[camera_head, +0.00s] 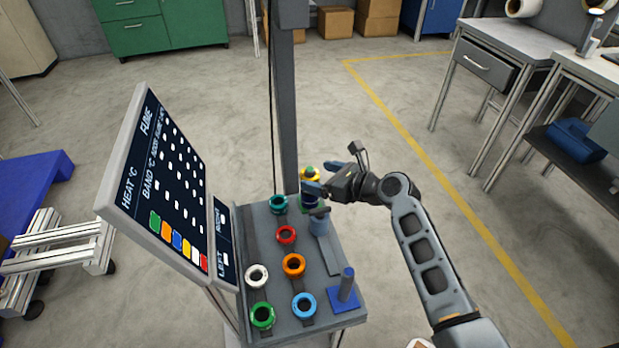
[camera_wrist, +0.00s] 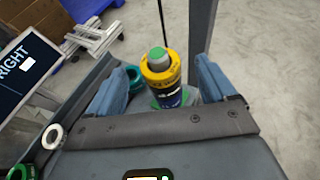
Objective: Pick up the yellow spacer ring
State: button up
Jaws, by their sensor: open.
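The yellow spacer ring (camera_head: 310,173) sits at the top of an upright post with a green tip, at the far end of the grey bench. A dark blue ring (camera_head: 309,197) is below it on the same post. In the wrist view the yellow ring (camera_wrist: 160,67) shows ahead between my fingers, with the dark blue ring (camera_wrist: 172,98) under it. My gripper (camera_head: 317,176) is open, reaching in from the right, its blue fingers on either side of the post. It holds nothing; whether a finger touches the ring I cannot tell.
The bench (camera_head: 266,235) also carries teal (camera_head: 278,204), red (camera_head: 286,235), orange (camera_head: 293,265), white (camera_head: 257,276), green (camera_head: 262,316) and blue (camera_head: 304,305) rings. A blue post (camera_head: 346,285) stands near right. A sign board (camera_head: 165,190) rises at left; a grey column (camera_head: 286,110) stands behind.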

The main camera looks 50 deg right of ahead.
jog(key=shift+x, duration=1.4)
jog(key=shift+c, duration=0.3)
jog(key=c, duration=1)
jog(key=shift+c, duration=0.5)
jog(key=shift+r, duration=0.1)
